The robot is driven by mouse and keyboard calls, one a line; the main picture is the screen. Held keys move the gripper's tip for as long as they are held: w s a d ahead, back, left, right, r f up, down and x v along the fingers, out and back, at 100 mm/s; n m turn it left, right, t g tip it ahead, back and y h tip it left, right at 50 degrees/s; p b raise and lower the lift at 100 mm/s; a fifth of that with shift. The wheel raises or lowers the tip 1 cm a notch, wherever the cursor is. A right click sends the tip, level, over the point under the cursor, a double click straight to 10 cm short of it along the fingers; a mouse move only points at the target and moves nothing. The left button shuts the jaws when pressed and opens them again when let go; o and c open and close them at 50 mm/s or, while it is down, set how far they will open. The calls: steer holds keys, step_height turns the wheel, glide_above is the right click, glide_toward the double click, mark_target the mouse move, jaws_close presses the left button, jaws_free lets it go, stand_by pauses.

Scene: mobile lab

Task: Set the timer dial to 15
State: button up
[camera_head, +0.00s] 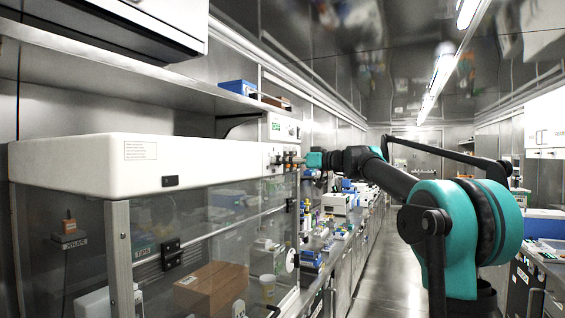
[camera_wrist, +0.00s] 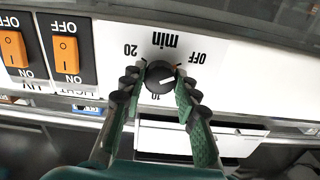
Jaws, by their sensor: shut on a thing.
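The timer dial (camera_wrist: 160,79) is a dark round knob on a white panel, seen upside down in the wrist view. The scale around it reads OFF, 10 and 20, with "min" beside it. My gripper (camera_wrist: 158,74) is shut on the dial, one finger on each side. In the head view my gripper (camera_head: 297,160) is at the right end of the white hood (camera_head: 75,165), by its control panel. The dial's setting cannot be read there.
Two orange rocker switches, the light switch (camera_wrist: 65,50) and the UV switch (camera_wrist: 13,48), sit left of the dial in the wrist view. The hood's glass front holds a cardboard box (camera_head: 210,287). A bench with lab items runs behind; the aisle floor (camera_head: 385,265) is clear.

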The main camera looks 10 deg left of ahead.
steer(key=shift+m, duration=0.3)
steer(key=m, duration=3.4)
steer(key=shift+f+m, duration=0.1)
steer(key=shift+m, duration=0.6)
steer(key=o, duration=1.2)
steer(key=shift+c, duration=0.2)
